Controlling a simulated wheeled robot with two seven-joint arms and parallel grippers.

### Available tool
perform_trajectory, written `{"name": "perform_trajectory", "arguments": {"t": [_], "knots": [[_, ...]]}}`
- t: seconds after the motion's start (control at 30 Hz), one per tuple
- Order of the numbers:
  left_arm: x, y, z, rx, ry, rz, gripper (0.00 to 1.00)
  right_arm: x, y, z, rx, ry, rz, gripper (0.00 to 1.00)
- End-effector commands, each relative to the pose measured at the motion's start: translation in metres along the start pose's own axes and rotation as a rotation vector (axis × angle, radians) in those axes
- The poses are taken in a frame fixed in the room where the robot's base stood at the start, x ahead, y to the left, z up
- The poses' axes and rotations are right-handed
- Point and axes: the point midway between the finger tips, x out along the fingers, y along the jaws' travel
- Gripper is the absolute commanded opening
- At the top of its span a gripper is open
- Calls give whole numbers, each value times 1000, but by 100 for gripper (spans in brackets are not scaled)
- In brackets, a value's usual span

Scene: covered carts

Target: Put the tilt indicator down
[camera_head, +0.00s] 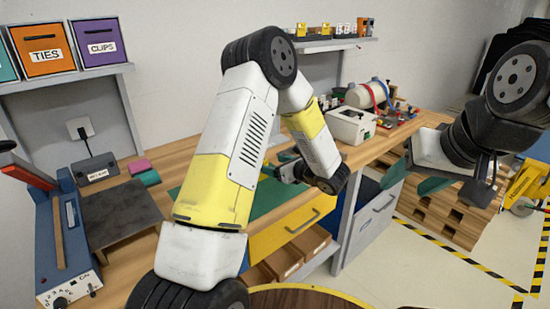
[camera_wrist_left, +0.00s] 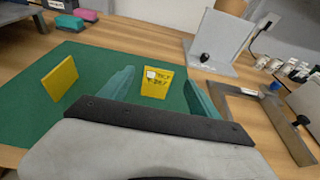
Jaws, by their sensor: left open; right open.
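A small yellow piece with a white spot and dark print, which looks like the tilt indicator (camera_wrist_left: 157,83), stands upright at the green mat (camera_wrist_left: 88,120) in the left wrist view. It shows between the two teal fingers of my left gripper (camera_wrist_left: 158,88), with a gap on each side. My left gripper, small in the head view (camera_head: 288,164), is open over the mat. My right gripper (camera_head: 412,178) is open and empty, in the air beyond the bench's right end. The head view does not show the indicator clearly.
A plain yellow plate (camera_wrist_left: 60,78) stands tilted on the mat at left. A grey stand (camera_wrist_left: 212,45) and metal frame (camera_wrist_left: 265,115) are at right. Pink (camera_wrist_left: 69,22) and teal (camera_wrist_left: 85,14) blocks lie behind. A blue sealer (camera_head: 65,240) occupies the bench's left end.

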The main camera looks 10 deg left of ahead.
Motion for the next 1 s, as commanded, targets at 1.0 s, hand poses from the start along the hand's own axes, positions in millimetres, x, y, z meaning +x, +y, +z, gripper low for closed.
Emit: {"name": "perform_trajectory", "arguments": {"t": [1.0], "knots": [[-132, 223, 84, -1127, 536, 670, 72, 0, 0, 0, 0, 0, 0, 55]]}}
